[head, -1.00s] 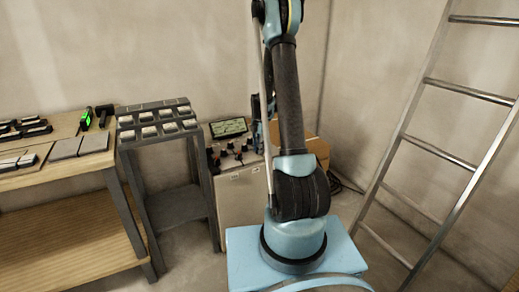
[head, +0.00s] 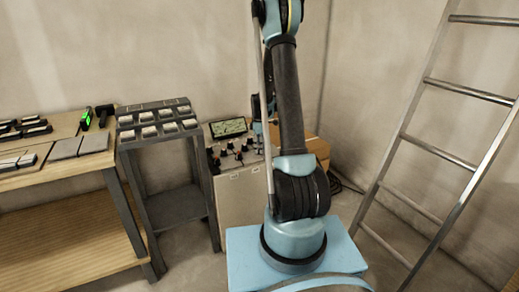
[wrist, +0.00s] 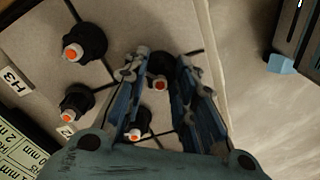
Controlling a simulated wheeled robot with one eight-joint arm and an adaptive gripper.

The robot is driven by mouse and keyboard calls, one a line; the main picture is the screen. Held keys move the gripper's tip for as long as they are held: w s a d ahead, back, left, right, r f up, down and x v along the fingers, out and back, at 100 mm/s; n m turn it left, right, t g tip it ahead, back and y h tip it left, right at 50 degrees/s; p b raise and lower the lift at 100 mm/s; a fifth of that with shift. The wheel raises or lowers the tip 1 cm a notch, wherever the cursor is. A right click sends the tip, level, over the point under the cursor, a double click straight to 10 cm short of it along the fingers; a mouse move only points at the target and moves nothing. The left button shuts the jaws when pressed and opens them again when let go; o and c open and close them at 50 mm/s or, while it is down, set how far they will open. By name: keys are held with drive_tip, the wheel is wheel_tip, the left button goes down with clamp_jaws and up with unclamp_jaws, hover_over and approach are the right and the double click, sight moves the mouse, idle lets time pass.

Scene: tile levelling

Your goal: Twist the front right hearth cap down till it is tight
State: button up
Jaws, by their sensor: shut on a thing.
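The hearth is a pale tiled block (head: 240,200) with several black caps on top, beside my arm in the head view. In the wrist view its tile top (wrist: 120,25) carries black caps with orange tips. My gripper (wrist: 160,72) is shut on one cap (wrist: 158,84), which stands between the fingertips near the hearth's edge. Two more caps (wrist: 85,44) (wrist: 76,102) stand to the left. The head view mostly hides my gripper behind my arm. How tight the held cap is cannot be seen.
A lit screen (head: 229,128) stands behind the caps. A dark rack with pale tiles (head: 158,130) and a wooden bench (head: 60,190) are to the left. A cardboard box (head: 318,148) is behind my arm, and a metal ladder (head: 440,150) leans at the right.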

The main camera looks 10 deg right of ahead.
drive_tip(key=m, duration=0.4)
drive_tip(key=shift+w+m, duration=0.15)
drive_tip(key=shift+m, duration=0.15)
drive_tip(key=m, duration=0.4)
drive_tip(key=shift+m, duration=0.3)
drive_tip(key=m, duration=0.4)
drive_tip(key=shift+w, duration=0.1)
drive_tip(key=m, duration=1.8)
drive_tip(key=shift+m, duration=0.3)
drive_tip(key=m, duration=0.4)
drive_tip(key=shift+m, duration=0.3)
